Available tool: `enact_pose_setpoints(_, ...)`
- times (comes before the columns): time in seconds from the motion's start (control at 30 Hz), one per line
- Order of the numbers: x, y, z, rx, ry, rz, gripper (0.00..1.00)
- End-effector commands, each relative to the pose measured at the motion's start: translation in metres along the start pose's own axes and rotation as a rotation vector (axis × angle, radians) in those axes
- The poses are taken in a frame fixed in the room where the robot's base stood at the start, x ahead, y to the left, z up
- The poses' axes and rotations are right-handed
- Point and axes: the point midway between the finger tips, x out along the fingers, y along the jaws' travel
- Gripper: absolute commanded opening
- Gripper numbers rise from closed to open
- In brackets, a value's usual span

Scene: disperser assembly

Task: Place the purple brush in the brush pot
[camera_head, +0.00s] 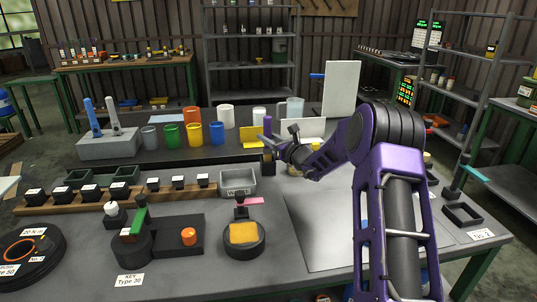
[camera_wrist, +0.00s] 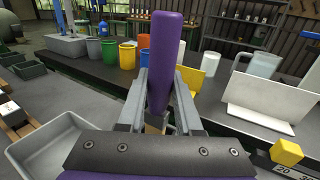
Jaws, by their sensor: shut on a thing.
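My gripper (camera_head: 268,150) is shut on the purple brush (camera_head: 267,124), above the bench near the back shelf. In the wrist view the purple handle (camera_wrist: 164,50) stands nearly upright between the two fingers (camera_wrist: 161,85), with a tan part showing low between them. Several open pots stand on the back shelf: grey (camera_head: 149,138), green (camera_head: 171,134), yellow (camera_head: 194,134), blue (camera_head: 217,133), orange (camera_head: 192,116) and white (camera_head: 226,116). I cannot tell which is the brush pot. The brush is apart from these pots.
A grey metal tray (camera_head: 238,182) lies left of my gripper, and also shows in the wrist view (camera_wrist: 35,150). A grey block (camera_head: 108,146) holds two upright tools. A white panel (camera_wrist: 262,100) and a yellow cube (camera_wrist: 286,151) stand at right. A pale sheet (camera_head: 325,225) is mostly bare.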

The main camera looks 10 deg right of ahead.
Motion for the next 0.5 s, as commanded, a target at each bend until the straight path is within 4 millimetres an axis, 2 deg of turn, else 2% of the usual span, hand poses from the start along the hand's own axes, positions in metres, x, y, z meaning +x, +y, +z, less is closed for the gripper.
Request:
enact_pose_setpoints(0.3,0.000,0.000,-0.039,0.000,-0.001,0.000,0.00)
enact_pose_setpoints(0.5,0.000,-0.001,-0.043,-0.002,-0.003,0.000,0.00)
